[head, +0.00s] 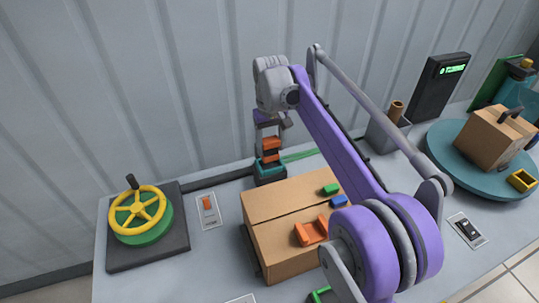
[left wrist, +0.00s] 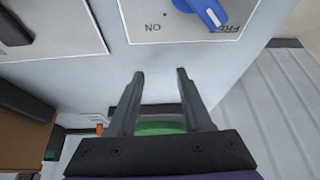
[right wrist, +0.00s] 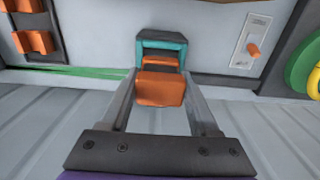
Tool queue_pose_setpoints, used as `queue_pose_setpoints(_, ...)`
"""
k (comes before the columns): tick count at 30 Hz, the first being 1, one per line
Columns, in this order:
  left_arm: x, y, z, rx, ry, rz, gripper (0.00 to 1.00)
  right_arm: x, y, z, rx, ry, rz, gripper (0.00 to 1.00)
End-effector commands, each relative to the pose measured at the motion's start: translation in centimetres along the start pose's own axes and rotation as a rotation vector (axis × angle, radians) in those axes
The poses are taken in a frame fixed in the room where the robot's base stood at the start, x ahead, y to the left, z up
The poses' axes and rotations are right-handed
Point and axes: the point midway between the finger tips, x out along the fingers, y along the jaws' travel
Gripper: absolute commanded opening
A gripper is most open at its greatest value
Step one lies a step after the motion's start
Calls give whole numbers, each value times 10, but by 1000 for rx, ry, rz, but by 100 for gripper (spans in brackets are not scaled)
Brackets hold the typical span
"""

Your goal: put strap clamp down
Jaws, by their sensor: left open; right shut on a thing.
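An orange strap clamp (head: 270,143) is held by my right gripper (head: 269,132) above the back of the table. In the right wrist view the orange clamp (right wrist: 161,88) sits between the two fingers. Its far end meets a dark teal holder (right wrist: 162,45), which also shows under the clamp in the head view (head: 270,170). I cannot tell whether the clamp rests in the holder. A green strap (head: 302,154) lies beside the holder. My left gripper (left wrist: 160,76) is open and empty, facing a panel with a blue knob (left wrist: 205,11); it is not in the head view.
A cardboard box (head: 280,205) stands in front of the holder, with an orange bracket (head: 311,231) and green and blue blocks on top. A yellow handwheel (head: 138,208) is at left. A teal turntable (head: 440,143) with a carton is at right. A corrugated wall (head: 150,80) closes the back.

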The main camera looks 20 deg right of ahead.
Motion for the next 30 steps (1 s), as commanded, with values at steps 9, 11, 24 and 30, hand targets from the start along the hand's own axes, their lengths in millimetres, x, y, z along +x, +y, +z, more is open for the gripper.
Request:
queue_pose_setpoints(9,3,0,2,0,-2,0,50,37,0,0,0,0,0,0)
queue_pose_setpoints(11,3,0,2,0,-2,0,50,37,0,0,0,0,0,0)
queue_pose_setpoints(24,4,0,3,0,-2,0,50,40,0,0,0,0,0,85)
queue_pose_setpoints(30,4,0,3,0,-2,0,50,39,0,0,0,0,0,92)
